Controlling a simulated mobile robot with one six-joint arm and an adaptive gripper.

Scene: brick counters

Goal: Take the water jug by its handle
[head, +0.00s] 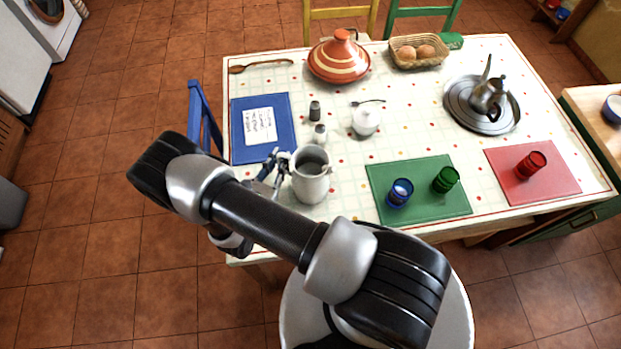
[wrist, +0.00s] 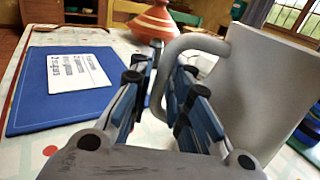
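The water jug (head: 312,182) is pale grey and stands upright on the table, left of the green mat. In the wrist view its smooth body (wrist: 262,85) fills the right side, with its curved handle (wrist: 160,88) on the left. My gripper (head: 275,170) is at the jug's left, on the handle side. In the wrist view my gripper (wrist: 160,95) has its blue-and-black fingers on both sides of the handle. The fingers are apart, with a gap visible beside the handle, so they do not look closed on it. The handle's lower end is partly hidden by the right finger.
A blue mat (head: 248,146) with a white card lies left of the jug. Behind it stand a dark shaker (head: 315,110), a pale shaker (head: 320,133) and a white sugar bowl (head: 366,122). The green mat (head: 425,205) at right holds blue and green glasses.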

